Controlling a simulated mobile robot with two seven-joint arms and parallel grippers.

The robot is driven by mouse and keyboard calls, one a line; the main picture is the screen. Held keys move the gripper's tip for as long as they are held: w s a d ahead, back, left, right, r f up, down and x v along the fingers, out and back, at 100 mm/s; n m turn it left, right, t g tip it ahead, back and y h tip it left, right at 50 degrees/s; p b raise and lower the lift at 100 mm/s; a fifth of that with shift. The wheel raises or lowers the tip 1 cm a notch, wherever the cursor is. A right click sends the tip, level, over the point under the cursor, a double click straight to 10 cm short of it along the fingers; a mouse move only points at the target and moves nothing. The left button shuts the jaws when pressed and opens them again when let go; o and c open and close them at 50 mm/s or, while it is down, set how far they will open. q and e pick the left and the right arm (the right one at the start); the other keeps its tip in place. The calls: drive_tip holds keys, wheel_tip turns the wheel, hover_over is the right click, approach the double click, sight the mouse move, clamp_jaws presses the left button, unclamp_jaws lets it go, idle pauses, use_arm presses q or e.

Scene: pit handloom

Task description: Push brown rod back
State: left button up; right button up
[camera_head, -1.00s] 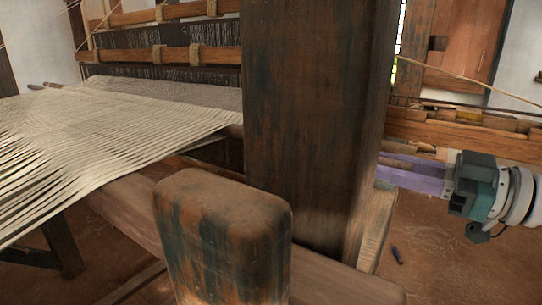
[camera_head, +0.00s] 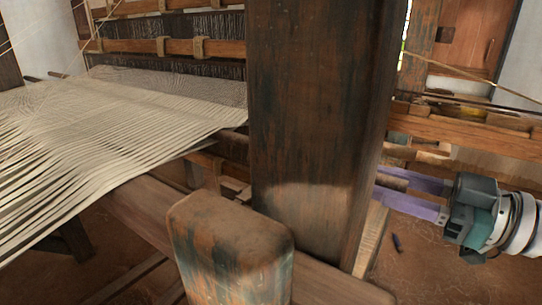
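A brown rod (camera_head: 393,182) shows a short piece just right of the thick dark post. The rest of it is hidden behind the post. My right gripper (camera_head: 385,187) comes in from the right, with its two purple fingers pointing left toward the post. The fingers stand apart, with the floor visible between them near the gripper body. The short brown piece shows between their far ends. The post's edge partly hides the tips, so contact with the rod is unclear. My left gripper is not in view.
The thick post (camera_head: 318,120) blocks the middle of the view. A worn wooden stump (camera_head: 232,245) stands in front. White warp threads (camera_head: 90,125) stretch at the left. A wooden beam (camera_head: 470,133) lies above my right gripper. A small dark object (camera_head: 397,242) lies on the floor.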

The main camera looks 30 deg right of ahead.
drive_tip(key=shift+o, duration=0.7)
drive_tip(key=shift+s+a, duration=0.1)
drive_tip(key=shift+o, duration=1.1)
